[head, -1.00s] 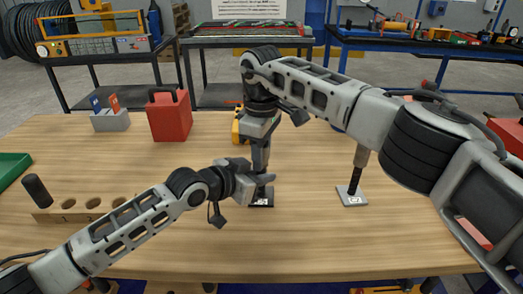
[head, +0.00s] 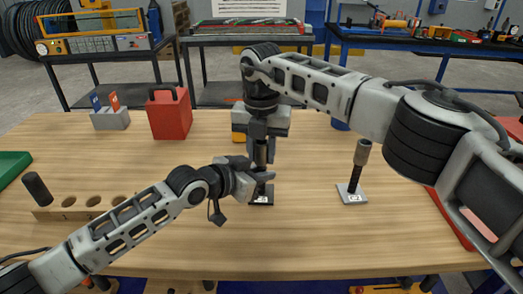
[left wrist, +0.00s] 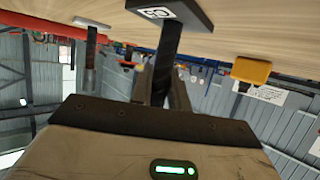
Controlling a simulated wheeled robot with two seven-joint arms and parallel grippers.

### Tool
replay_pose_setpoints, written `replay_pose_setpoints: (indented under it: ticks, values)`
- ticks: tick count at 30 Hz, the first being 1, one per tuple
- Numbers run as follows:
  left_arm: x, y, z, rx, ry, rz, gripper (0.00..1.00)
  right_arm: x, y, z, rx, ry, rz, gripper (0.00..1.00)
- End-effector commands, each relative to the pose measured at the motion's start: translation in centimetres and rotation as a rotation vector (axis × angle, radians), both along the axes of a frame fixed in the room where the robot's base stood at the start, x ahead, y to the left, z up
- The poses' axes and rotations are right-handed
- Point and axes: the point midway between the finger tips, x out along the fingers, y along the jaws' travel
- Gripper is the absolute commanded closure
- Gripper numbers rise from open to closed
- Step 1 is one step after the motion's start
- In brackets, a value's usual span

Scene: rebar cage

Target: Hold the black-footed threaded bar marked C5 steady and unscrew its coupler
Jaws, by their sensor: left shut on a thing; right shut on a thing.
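The black-footed threaded bar stands upright near the table's middle; its black foot (head: 262,200) carries a white label too small to read. The left wrist view shows the foot (left wrist: 178,12) and the dark bar (left wrist: 166,60) upside down. My left gripper (head: 262,179) is shut on the bar low down, just above the foot. My right gripper (head: 262,158) points down from above and is shut around the bar's upper part, where the coupler is mostly hidden by the fingers. A second bar (head: 355,178) with a brownish-grey coupler (head: 362,152) stands on a light grey foot to the right.
A wooden rack (head: 85,210) with round holes and a black cylinder (head: 37,189) lies at the left. A red box (head: 169,116) and a grey block (head: 111,121) stand at the back left. A yellow object (head: 238,122) is partly hidden behind my right gripper. The front middle of the table is clear.

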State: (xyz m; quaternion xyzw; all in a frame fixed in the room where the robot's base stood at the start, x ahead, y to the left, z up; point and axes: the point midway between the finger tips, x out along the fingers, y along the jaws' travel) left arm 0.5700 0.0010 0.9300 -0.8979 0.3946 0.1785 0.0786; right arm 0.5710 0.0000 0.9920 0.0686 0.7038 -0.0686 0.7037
Motion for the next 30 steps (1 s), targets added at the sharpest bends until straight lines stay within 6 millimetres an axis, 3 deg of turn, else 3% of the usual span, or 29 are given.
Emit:
replay_pose_setpoints:
  ticks: [30]
  values:
    - [0.01, 0.05, -0.08, 0.002, 0.001, 0.001, 1.00, -0.05, -0.02, 0.16, -0.001, -0.001, 2.605, 0.99]
